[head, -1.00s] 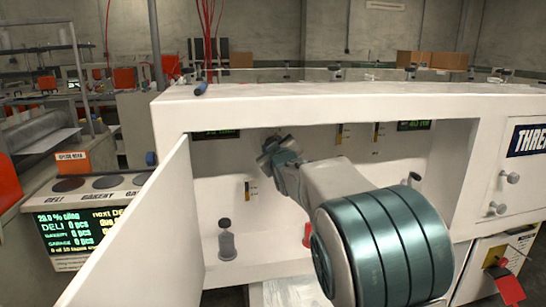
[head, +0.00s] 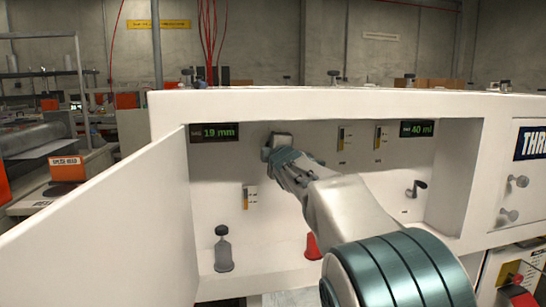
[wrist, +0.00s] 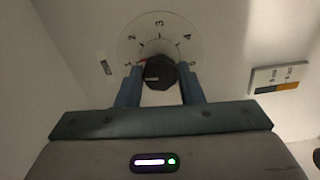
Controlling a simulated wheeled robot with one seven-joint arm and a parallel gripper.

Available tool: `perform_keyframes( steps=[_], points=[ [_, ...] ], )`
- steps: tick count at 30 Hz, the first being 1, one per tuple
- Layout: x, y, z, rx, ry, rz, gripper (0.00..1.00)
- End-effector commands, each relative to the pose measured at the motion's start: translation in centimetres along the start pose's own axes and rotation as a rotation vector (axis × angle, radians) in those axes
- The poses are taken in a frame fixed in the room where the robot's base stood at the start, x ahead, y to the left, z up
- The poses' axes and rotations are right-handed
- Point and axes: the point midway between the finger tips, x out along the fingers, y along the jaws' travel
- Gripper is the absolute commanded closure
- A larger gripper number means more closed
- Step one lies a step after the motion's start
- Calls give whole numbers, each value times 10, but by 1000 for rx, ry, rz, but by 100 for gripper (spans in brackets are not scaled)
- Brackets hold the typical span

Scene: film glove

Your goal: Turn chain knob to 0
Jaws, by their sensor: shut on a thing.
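A round dark knob (wrist: 160,72) sits on a pale numbered dial (wrist: 160,28) on the white back panel, in the wrist view. The numerals 2, 3 and 4 run over its top; the lower ones are hard to read. A red mark shows at the knob's upper left and a short white line on its face. My gripper (wrist: 161,84) is shut on the knob, one blue-grey finger on each side. In the head view my gripper (head: 272,150) reaches into the open cabinet at the back wall and hides most of the knob there.
The cabinet door (head: 110,215) stands open at left. Inside are a grey plunger-like knob (head: 223,250), a red one (head: 312,246), a small crank (head: 416,189), and displays reading 19 mm (head: 214,132) and 40 ml (head: 418,129). A scale plate (wrist: 281,77) is right of the dial.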

Motion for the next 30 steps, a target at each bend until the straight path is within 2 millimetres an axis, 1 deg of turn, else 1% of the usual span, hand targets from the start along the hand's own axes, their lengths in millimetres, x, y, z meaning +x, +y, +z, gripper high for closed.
perform_keyframes(
  steps=[3,9,24,25,26,27,30],
  points=[
    [0,-2,1,-52,-1,0,89],
    [0,-1,0,-102,0,-1,89],
    [0,0,0,-118,0,-1,89],
    [0,0,0,-118,0,-1,58],
    [0,0,0,-118,0,-1,50],
    [0,0,0,-117,0,-1,45],
    [0,0,0,-117,0,-1,45]
  ],
)
